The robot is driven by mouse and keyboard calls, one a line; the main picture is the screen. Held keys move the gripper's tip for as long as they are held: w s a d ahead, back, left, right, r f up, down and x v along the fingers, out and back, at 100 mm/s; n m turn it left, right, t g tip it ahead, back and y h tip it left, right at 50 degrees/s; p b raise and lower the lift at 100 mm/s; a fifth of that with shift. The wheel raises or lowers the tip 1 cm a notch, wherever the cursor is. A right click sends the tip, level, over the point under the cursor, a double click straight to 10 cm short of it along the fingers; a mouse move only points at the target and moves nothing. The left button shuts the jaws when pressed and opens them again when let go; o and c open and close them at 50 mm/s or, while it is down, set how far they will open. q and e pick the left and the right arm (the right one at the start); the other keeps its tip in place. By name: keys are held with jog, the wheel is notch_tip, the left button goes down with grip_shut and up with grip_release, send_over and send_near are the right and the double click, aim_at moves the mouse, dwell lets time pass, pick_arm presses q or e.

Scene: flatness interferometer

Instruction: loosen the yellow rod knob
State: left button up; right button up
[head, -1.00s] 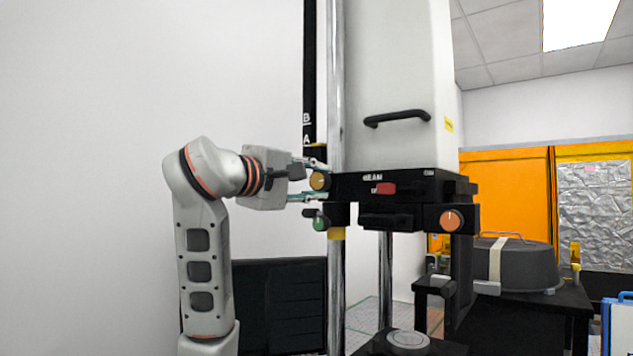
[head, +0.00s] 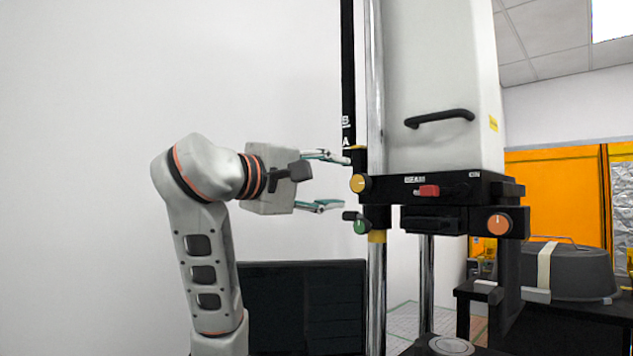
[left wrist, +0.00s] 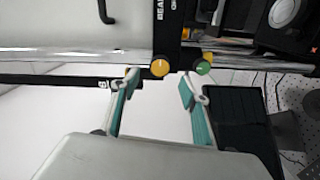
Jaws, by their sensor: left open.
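The yellow rod knob (head: 358,183) sits on the black clamp at the metal rod, at the left side of the instrument. It also shows in the left wrist view (left wrist: 160,68), just beyond and between the fingertips. My left gripper (head: 337,182) is open and empty, its fingers spread above and below the knob's height, with a small gap to the left of the knob. In the left wrist view the open fingers (left wrist: 157,82) point toward the knob. A green knob (head: 360,227) is just below the yellow one. My right gripper is not in view.
The instrument carries a red switch (head: 429,190), an orange knob (head: 498,223) and a black handle (head: 440,118). A dark panel (head: 303,305) stands behind, below my arm. A dark table with a grey tub (head: 580,272) is at the right. The space left of the rod is free.

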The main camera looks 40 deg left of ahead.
pick_arm(q)
jog(key=s, duration=0.4)
jog(key=shift+s+a, duration=0.2)
jog(key=shift+s, duration=0.2)
